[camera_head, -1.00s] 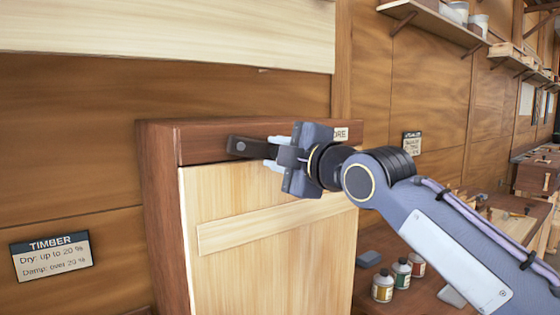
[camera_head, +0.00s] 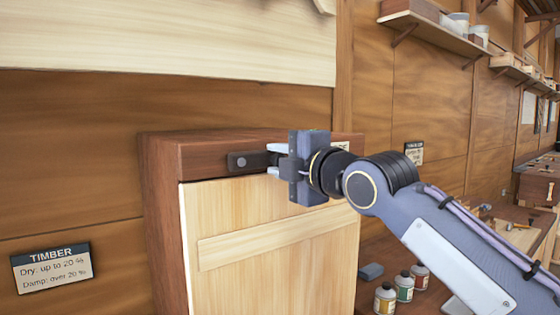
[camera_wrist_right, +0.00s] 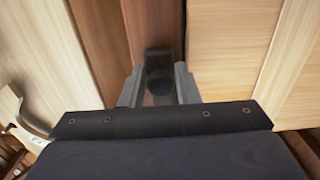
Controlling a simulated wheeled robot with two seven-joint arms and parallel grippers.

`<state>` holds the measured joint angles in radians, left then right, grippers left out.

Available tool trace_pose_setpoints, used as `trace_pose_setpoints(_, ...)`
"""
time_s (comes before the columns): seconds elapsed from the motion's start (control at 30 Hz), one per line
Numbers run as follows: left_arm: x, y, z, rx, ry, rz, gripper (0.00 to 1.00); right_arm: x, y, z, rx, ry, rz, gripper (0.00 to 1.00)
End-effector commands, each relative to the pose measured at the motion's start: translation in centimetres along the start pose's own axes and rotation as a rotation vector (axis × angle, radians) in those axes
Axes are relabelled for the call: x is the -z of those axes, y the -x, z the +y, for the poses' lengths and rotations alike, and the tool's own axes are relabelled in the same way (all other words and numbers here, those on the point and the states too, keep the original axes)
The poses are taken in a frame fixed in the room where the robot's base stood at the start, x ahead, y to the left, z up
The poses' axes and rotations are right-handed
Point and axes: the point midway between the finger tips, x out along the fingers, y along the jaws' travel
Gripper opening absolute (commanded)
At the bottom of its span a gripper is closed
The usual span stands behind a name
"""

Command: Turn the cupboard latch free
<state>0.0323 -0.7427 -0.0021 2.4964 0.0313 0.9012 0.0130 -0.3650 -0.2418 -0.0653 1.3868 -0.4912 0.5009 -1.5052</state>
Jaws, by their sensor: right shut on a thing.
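The cupboard (camera_head: 160,205) has a red-brown frame and a pale door (camera_head: 270,270) with a slanted batten. The dark latch (camera_head: 243,161) is a short bar on the top rail, with its round pivot at the left end. It lies nearly level along the rail, just above the door's top edge. My right gripper (camera_head: 274,160) is shut on the latch's right part, which its fingers partly hide. In the right wrist view, the latch (camera_wrist_right: 158,62) lies between the two grey fingers (camera_wrist_right: 158,88). My left gripper is out of view.
A timber sign (camera_head: 52,268) hangs on the wall at left. Several bottles (camera_head: 403,286) and a grey block (camera_head: 371,271) stand on the bench right of the cupboard, below my right arm. A shelf (camera_head: 435,28) with tins is at upper right.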

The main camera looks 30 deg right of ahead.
Motion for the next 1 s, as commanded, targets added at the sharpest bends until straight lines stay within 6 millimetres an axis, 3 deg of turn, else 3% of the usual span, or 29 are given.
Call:
trace_pose_setpoints(0.03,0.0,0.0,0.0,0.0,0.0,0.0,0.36,0.0,0.0,0.0,0.0,0.005,0.0,0.3)
trace_pose_setpoints(0.13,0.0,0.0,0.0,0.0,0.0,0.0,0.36,0.0,0.0,0.0,-0.001,0.004,0.0,0.42)
trace_pose_setpoints(0.47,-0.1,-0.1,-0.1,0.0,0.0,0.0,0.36,0.0,0.4,0.0,-0.001,0.001,0.0,0.42)
trace_pose_setpoints(0.8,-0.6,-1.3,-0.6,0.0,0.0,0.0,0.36,0.0,5.9,-0.1,-0.004,0.002,0.0,0.42)
trace_pose_setpoints(1.0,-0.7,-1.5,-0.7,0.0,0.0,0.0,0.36,0.0,7.7,0.0,-0.002,0.003,0.001,0.42)
